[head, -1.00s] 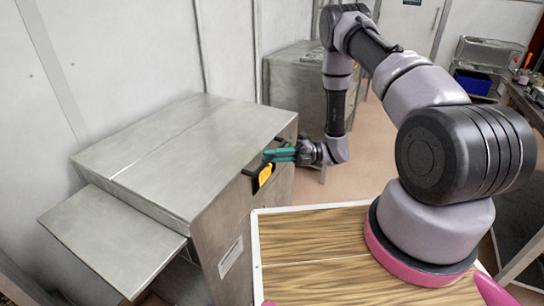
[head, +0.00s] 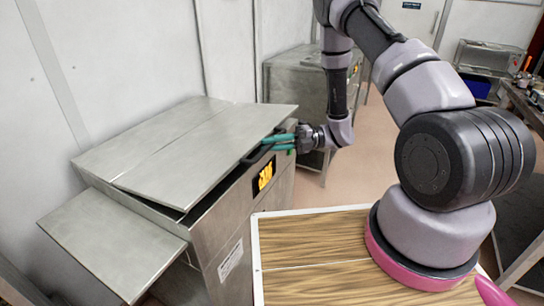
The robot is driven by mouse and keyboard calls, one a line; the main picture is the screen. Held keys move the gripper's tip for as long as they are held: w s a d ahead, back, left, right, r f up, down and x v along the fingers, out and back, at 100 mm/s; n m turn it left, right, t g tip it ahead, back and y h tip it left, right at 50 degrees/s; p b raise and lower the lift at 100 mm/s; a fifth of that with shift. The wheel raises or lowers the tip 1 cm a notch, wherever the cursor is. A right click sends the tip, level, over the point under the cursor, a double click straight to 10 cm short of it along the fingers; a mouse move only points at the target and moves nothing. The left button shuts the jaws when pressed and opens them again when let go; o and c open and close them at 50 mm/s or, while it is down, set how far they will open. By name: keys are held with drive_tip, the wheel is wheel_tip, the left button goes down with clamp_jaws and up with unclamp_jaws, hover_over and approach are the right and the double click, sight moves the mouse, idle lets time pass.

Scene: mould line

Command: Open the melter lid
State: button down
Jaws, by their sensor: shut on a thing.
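The melter (head: 240,215) is a grey metal cabinet at the left of the head view, with a yellow display on its front. Its lid (head: 205,150) is tilted up a little, with a dark gap under its front edge. My gripper (head: 278,143), with green fingers, is at the lid's front edge and shut on the dark lid handle (head: 252,158). The fingers partly hide the handle. The inside of the melter is too dark to see.
A metal side shelf (head: 115,240) sticks out at the melter's near left. Another metal cabinet (head: 300,85) stands behind. A bench with a blue bin (head: 475,84) is at the far right. Open floor lies between.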

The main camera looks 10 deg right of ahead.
drive_tip(key=w+a+r, duration=0.4)
drive_tip(key=a+r, duration=0.1)
drive_tip(key=r, duration=0.6)
drive_tip(key=w+a+r, duration=0.3)
drive_tip(key=a+r, duration=0.3)
drive_tip(key=r, duration=0.6)
drive_tip(key=w+a+r+m+h, duration=0.2)
drive_tip(key=w+a, duration=0.4)
drive_tip(key=a, duration=0.3)
drive_tip(key=w+a+r+m+h, duration=0.2)
drive_tip(key=w+a+r+h, duration=0.1)
drive_tip(key=w+a, duration=0.4)
drive_tip(key=shift+w+a+r+m+g, duration=0.25)
drive_tip(key=shift+a+r, duration=0.45)
drive_tip(key=shift+a, duration=1.05)
drive_tip(key=shift+s, duration=0.1)
drive_tip(key=c, duration=0.8)
unclamp_jaws()
